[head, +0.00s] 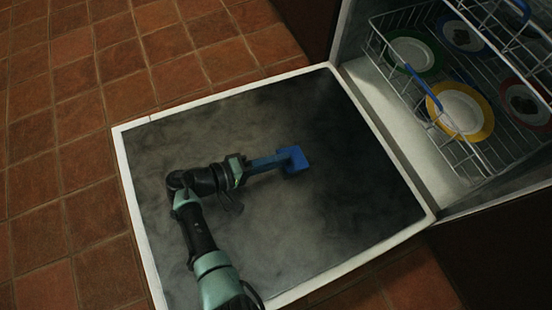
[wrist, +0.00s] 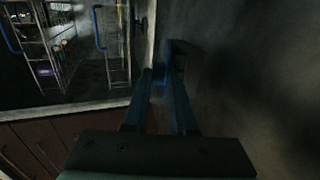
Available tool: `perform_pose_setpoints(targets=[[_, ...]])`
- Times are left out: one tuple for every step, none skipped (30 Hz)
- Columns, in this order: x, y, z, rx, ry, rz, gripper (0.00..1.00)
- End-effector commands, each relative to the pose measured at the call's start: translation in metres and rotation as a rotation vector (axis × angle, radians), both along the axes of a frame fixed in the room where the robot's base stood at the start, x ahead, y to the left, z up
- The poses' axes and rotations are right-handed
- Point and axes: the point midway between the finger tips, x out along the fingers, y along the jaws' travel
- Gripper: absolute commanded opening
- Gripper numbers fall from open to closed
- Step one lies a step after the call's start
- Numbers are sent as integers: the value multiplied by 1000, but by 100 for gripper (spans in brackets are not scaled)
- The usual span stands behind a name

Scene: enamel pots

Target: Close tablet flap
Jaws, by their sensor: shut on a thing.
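The blue tablet flap (head: 295,161) is near the middle of the lowered dishwasher door (head: 350,205). It looks raised from the door's inner face, but its exact angle is hard to tell. My gripper (head: 279,161) reaches it from the left and is shut on it. In the dark wrist view, the two fingers of my gripper (wrist: 161,78) run forward, with a blue part of the flap (wrist: 159,73) between their tips. The rest of the flap is in shadow there or hidden by the fingers.
The lower rack (head: 455,150) holds several plates, including a yellow-rimmed plate (head: 461,110) and a green-rimmed plate (head: 413,53). It stands inside the dishwasher, beyond the door's right edge. Reddish floor tiles (head: 60,160) lie clear at left.

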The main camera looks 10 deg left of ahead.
Motion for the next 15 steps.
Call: perform_pose_setpoints(targets=[[2, -1, 1, 0, -3, -3, 0], [1, -2, 1, 0, -3, -3, 0], [2, -2, 1, -1, -3, -4, 26], [2, -2, 1, -1, -3, -4, 32], [1, -2, 1, -1, -3, -4, 37], [1, -1, 1, 0, -3, -3, 44], [1, -1, 1, 0, -2, -3, 50], [1, -1, 1, 0, -2, -3, 50], [1, -1, 1, 0, -2, -3, 50], [1, -1, 1, 0, -2, -3, 50], [1, -1, 1, 1, -1, -3, 50], [1, -1, 0, 0, 0, -2, 50], [1, -1, 0, 0, -1, -1, 50], [0, -1, 0, 0, -1, -1, 50], [0, -1, 0, 1, 0, -1, 50]])
